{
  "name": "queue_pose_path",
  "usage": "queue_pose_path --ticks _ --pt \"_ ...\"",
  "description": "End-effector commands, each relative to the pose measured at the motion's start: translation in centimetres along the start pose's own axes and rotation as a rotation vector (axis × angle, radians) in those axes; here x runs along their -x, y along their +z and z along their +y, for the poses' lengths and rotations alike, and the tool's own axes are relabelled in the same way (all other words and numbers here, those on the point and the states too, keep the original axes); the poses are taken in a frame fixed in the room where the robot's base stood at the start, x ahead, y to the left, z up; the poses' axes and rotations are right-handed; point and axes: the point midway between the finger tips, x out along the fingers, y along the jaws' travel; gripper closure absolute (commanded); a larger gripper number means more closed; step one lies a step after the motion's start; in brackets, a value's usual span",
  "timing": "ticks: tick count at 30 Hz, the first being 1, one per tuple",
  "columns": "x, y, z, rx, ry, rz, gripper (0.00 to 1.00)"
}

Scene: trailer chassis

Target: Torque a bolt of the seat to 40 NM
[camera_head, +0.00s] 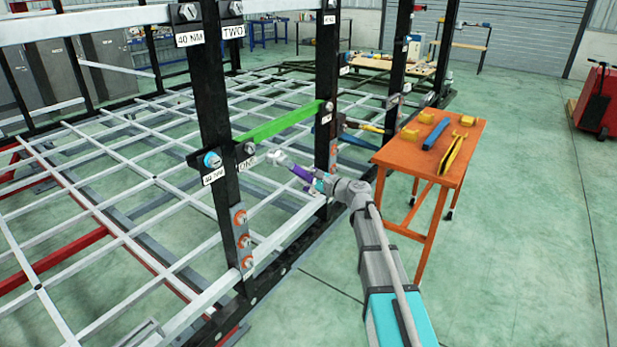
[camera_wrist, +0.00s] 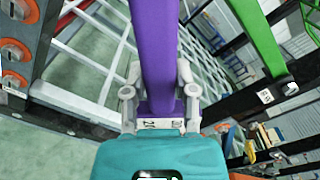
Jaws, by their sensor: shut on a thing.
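My gripper (camera_head: 318,187) is shut on a purple wrench (camera_head: 302,173), with its shiny head (camera_head: 277,157) pointing left toward the near black post. In the wrist view the purple wrench handle (camera_wrist: 158,55) lies between the fingers of my gripper (camera_wrist: 159,97); a small white label on it is partly legible, seemingly "20". A blue-ringed bolt (camera_head: 211,160) with a "40 NM" label (camera_head: 213,175) sits on the post's left. A grey bolt (camera_head: 249,148) labelled "ONE" is on its right, by a green bar (camera_head: 280,125). The wrench head appears apart from both bolts. The seat cannot be identified.
Orange-ringed bolts (camera_head: 243,242) line the lower post. Another bolt marked "40 NM" (camera_head: 188,12) and one marked "TWO" (camera_head: 235,8) are higher. An orange table (camera_head: 425,165) holding blue and yellow tools stands right of the chassis. Green floor is open at right.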

Motion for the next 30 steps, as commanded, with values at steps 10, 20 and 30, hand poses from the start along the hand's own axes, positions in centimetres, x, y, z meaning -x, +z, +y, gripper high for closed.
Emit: queue_pose_path --ticks 10,20,30 --pt "-0.3 0.1 -0.1 -0.001 0.001 0.024 1.00" --pt "-2.3 0.1 -0.1 -0.001 0.002 0.023 1.00" --pt "-4.6 0.2 0.0 -0.001 0.003 0.022 1.00"
